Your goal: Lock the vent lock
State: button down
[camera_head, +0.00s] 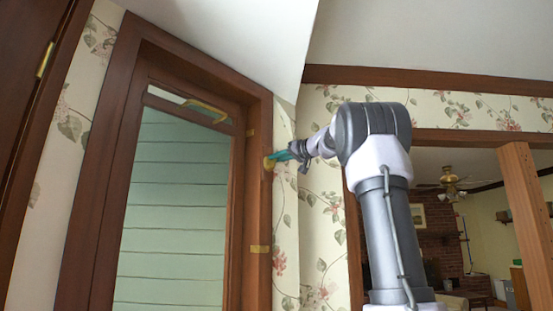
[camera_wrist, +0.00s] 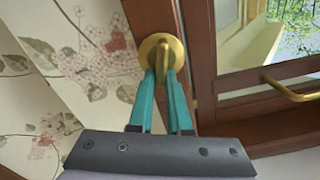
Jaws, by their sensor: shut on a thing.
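The vent lock is a round brass plate with a raised brass thumb-turn (camera_wrist: 160,52) on the brown wooden frame, in the upper middle of the wrist view. In the head view the brass lock (camera_head: 269,163) sits on the right post of the window frame, partly hidden by my gripper. My gripper (camera_wrist: 164,80) has teal fingers, which are shut on the brass turn from below in the wrist view. It also shows in the head view (camera_head: 283,156), reaching the lock from the right. The fingertips hide the lower part of the turn.
The wood-framed window (camera_head: 175,200) with a brass handle (camera_head: 205,106) at its top stands left of the lock. That handle also shows at the right in the wrist view (camera_wrist: 292,94). Floral wallpaper (camera_head: 320,230) lies right of the frame, with a wooden opening beyond.

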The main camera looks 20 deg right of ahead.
jog(key=shift+w+d+f+m, duration=0.1)
jog(key=shift+d+f+m, duration=0.2)
jog(key=shift+m, duration=2.15)
jog(key=shift+w+d+f+m, duration=0.1)
jog(key=shift+f+m, duration=0.25)
jog(key=shift+m, duration=2.05)
jog(key=shift+w+d+f+m, duration=0.1)
jog(key=shift+d+f+m, duration=0.2)
jog(key=shift+m, duration=2.15)
jog(key=shift+f, duration=0.2)
jog(key=c, duration=0.9)
grip_release()
jog(key=shift+o, duration=0.2)
jog(key=shift+r, duration=0.1)
jog(key=shift+s, duration=0.1)
